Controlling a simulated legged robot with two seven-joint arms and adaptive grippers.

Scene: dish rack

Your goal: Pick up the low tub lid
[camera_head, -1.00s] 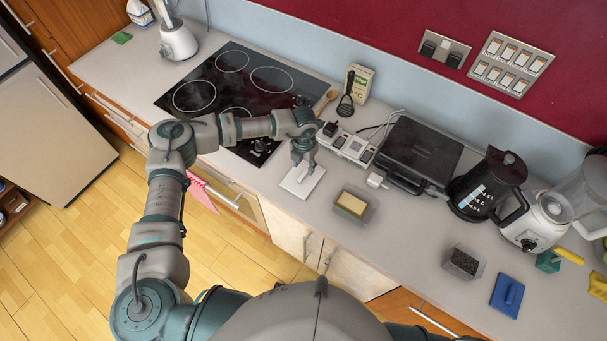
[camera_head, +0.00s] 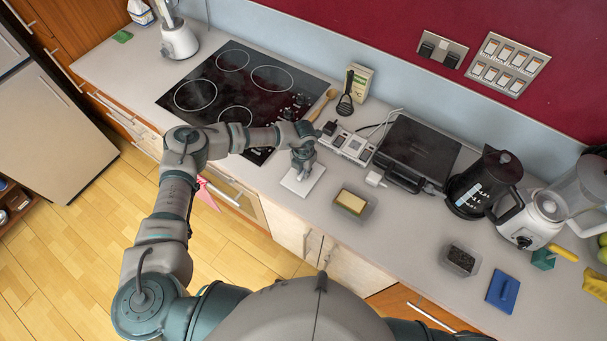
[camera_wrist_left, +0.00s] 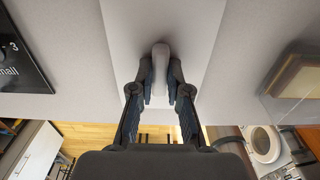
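The low tub lid (camera_head: 298,187) is a white square plate with an upright grip, lying on the counter in front of the hob. In the left wrist view the lid (camera_wrist_left: 185,25) runs up the middle, with its grip (camera_wrist_left: 160,62) between my fingers. My left gripper (camera_head: 302,164) points down over the lid and hides its middle in the head view. In the left wrist view the left gripper's fingers (camera_wrist_left: 160,84) stand close against both sides of the grip, and I see no clear gap. The lid shows no visible lift. My right gripper is out of view.
A clear tub with a yellowish block (camera_head: 352,202) stands right of the lid. Another tub with dark contents (camera_head: 461,261) and a blue lid (camera_head: 503,291) lie farther right. The hob (camera_head: 235,88), sockets (camera_head: 349,145) and black grill (camera_head: 418,150) are behind.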

